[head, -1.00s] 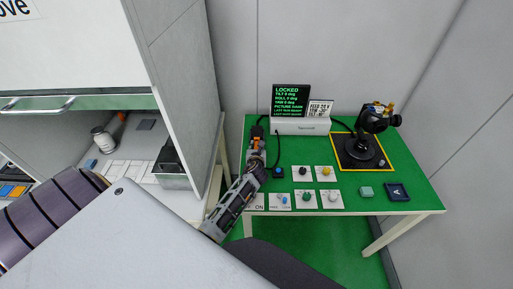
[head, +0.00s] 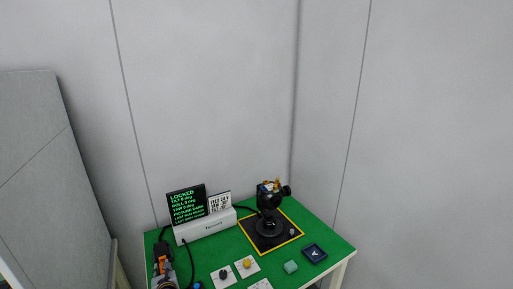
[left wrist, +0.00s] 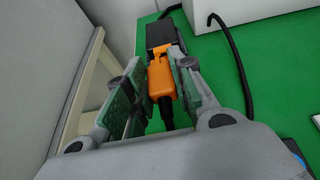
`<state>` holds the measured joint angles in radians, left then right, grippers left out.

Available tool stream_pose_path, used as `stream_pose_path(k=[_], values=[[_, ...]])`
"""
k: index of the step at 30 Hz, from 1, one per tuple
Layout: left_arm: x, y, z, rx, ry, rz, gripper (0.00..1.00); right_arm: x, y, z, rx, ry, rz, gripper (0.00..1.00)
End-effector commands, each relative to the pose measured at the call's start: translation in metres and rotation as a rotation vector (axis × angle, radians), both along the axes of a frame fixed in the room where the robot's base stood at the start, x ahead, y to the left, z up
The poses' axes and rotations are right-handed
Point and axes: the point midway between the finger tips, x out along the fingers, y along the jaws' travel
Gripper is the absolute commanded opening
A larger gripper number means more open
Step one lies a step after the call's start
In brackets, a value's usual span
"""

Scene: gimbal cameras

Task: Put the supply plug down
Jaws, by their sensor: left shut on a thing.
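The supply plug (left wrist: 161,80) is orange with a black cable end, and it lies between the fingers of my left gripper (left wrist: 160,88) in the left wrist view. The gripper is shut on it. A black block (left wrist: 160,35) sits at the plug's far end; the two touch or are joined, I cannot tell which. In the head view the left gripper (head: 162,265) is at the table's left edge, left of the white console, with the orange plug (head: 162,249) at its tip. My right gripper is not in view.
The green table (head: 205,257) carries a console (head: 208,228) with a screen (head: 187,204) reading LOCKED, a small card (head: 220,203), a camera gimbal (head: 268,207) on a yellow-edged black pad, knob cards (head: 246,265), a teal cube (head: 290,267) and a dark tray (head: 314,253). A black cable (left wrist: 232,55) runs beside the plug.

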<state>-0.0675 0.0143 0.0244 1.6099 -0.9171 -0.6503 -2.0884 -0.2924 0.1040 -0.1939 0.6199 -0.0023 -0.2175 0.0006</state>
Motion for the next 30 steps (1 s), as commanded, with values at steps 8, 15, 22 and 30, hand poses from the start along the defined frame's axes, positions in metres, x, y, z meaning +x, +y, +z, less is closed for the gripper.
stream_pose_path(k=[8,15,22,30], values=[[0.009,-0.018,0.044,0.0,-0.007,0.012,0.0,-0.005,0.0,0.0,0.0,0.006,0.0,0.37],[0.017,-0.05,0.103,0.004,-0.006,-0.057,0.0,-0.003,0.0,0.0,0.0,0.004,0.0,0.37],[0.011,-0.078,0.137,0.004,-0.002,-0.143,0.0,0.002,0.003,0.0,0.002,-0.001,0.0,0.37],[-0.005,-0.113,0.16,0.004,-0.001,-0.258,0.0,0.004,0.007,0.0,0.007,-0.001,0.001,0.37]])
